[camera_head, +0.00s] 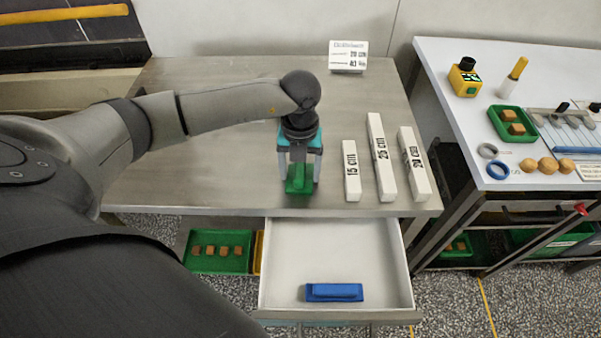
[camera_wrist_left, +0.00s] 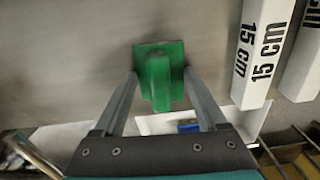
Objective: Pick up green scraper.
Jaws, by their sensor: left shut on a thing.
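The green scraper (camera_head: 299,183) is at the front part of the grey table, between the fingers of my left gripper (camera_head: 301,180). In the left wrist view the scraper (camera_wrist_left: 160,80) shows its upright green handle and flat base between the two fingers of the gripper (camera_wrist_left: 162,88). My left gripper points down and is shut on the scraper. I cannot tell whether the scraper's base touches the table. My right gripper does not show in either view.
White blocks marked 15 cm (camera_head: 352,172), 25 cm (camera_head: 382,160) and a third size (camera_head: 414,165) stand just right of the gripper. Below is an open white drawer (camera_head: 280,265) holding a blue scraper-like piece (camera_head: 334,292). A white sign (camera_head: 348,56) stands at the back.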

